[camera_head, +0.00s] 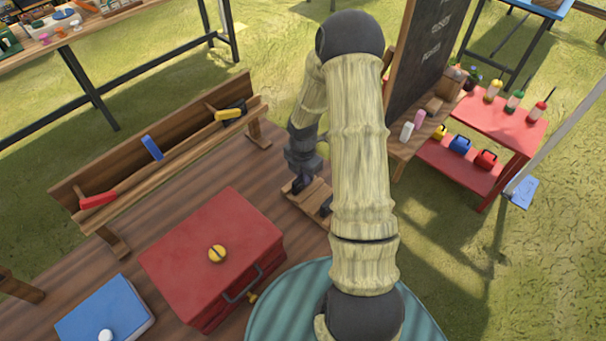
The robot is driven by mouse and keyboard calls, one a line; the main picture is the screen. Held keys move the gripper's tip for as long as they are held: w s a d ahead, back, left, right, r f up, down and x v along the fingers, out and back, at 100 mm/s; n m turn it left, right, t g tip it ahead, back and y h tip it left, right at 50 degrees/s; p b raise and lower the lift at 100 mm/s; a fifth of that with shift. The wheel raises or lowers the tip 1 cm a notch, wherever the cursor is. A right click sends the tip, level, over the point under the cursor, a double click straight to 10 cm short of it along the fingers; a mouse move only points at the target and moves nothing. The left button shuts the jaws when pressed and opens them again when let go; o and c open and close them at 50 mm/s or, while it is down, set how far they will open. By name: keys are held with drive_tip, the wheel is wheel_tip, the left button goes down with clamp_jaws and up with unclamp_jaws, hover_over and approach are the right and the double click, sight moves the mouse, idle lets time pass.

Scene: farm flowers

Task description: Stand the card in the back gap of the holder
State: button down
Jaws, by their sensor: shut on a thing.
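My gripper (312,196) points down over the wooden table, right of the red box. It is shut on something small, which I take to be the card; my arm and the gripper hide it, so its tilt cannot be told. A low light-wood piece (311,208), which looks like the holder, lies directly under the gripper and is partly covered by my arm. Its gaps cannot be made out, and I cannot tell whether the card touches it.
A red box (215,258) with a yellow knob and a blue box (104,312) stand on the table (165,215). A long wooden rack (160,140) runs behind them. A chalkboard (420,55) stands right of my arm. A teal round surface (290,300) is in front.

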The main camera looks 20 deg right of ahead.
drive_tip(key=shift+s, duration=0.1)
drive_tip(key=c, duration=1.4)
unclamp_jaws()
wheel_tip(320, 180, up, 12)
drive_tip(key=shift+r, duration=0.1)
drive_tip(key=s+a+r+m+t, duration=0.1)
drive_tip(key=s+a+r+m, duration=0.3)
drive_tip(key=s+m, duration=0.3)
drive_tip(key=s+a+r+m+t, duration=0.1)
drive_tip(key=s+a+r+m, duration=0.2)
drive_tip(key=m, duration=1.2)
drive_tip(key=s+a, duration=0.3)
drive_tip(key=s, duration=0.1)
drive_tip(key=shift+r+t, duration=0.3)
drive_tip(key=shift+r, duration=0.05)
